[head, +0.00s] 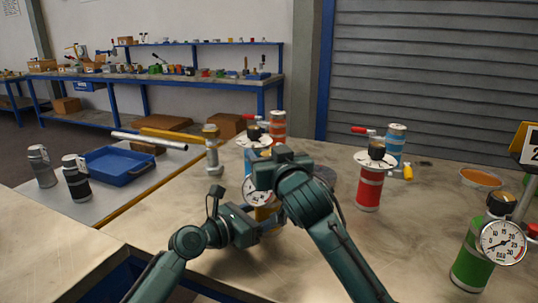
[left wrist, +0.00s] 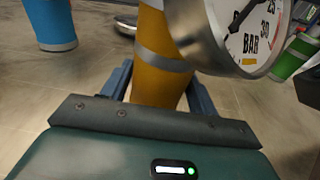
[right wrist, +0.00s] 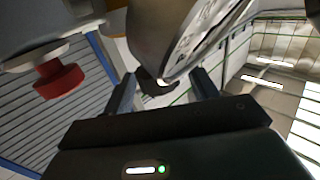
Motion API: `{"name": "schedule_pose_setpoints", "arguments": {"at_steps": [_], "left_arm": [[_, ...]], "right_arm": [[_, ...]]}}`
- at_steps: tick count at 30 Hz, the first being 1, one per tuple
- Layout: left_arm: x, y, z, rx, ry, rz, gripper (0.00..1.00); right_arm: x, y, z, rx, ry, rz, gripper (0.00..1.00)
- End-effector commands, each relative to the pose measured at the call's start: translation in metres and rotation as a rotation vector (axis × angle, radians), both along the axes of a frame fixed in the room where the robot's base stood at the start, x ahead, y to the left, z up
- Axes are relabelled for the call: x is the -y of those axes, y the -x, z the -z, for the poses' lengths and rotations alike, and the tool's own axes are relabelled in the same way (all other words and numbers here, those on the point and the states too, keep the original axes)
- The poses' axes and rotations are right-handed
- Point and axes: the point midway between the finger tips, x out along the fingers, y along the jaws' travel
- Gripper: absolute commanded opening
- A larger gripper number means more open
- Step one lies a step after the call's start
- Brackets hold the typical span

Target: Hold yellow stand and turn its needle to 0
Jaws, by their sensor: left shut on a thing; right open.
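The yellow stand (head: 268,213) is mostly hidden behind my arms in the head view; its white round gauge (head: 255,190) shows between them. My left gripper (head: 268,227) is shut on the yellow stand, one finger on each side of its body (left wrist: 160,85) in the left wrist view. There the gauge (left wrist: 252,35) is cut off and its dark needle partly shows; I cannot read its value. My right gripper (right wrist: 163,92) is open by the gauge (right wrist: 185,35), with a dark part (right wrist: 155,85) between its fingers; contact cannot be told.
A red vessel (head: 369,192) stands to the right. A green vessel (head: 470,255) with a gauge (head: 502,243) is at the front right. A blue vessel (head: 257,155) stands close behind. The bench front is bare.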

Motion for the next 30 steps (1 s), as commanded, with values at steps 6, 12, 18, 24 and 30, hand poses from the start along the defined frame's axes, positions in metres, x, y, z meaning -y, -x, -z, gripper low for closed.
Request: {"name": "schedule_pose_setpoints", "arguments": {"at_steps": [6, 12, 18, 24, 30], "left_arm": [[0.0, 0.0, 0.0, 0.001, 0.001, 0.0, 0.41], [0.0, 0.0, 0.0, 0.001, 0.001, 0.0, 0.41], [0.0, 0.0, 0.0, 0.0, 0.0, 0.0, 0.41], [0.0, 0.0, 0.0, 0.0, 0.0, 0.0, 0.41], [0.0, 0.0, 0.0, 0.0, 0.0, 0.0, 0.41]], "right_arm": [[0.002, 0.007, 0.0, 0.002, -0.002, -0.001, 0.58], [0.012, 0.037, 0.0, 0.002, -0.002, -0.001, 0.58], [0.024, 0.076, 0.0, 0.001, -0.001, -0.001, 0.58], [0.034, 0.104, 0.0, 0.0, -0.001, 0.0, 0.58], [0.037, 0.114, 0.0, 0.0, 0.001, 0.0, 0.58]]}}
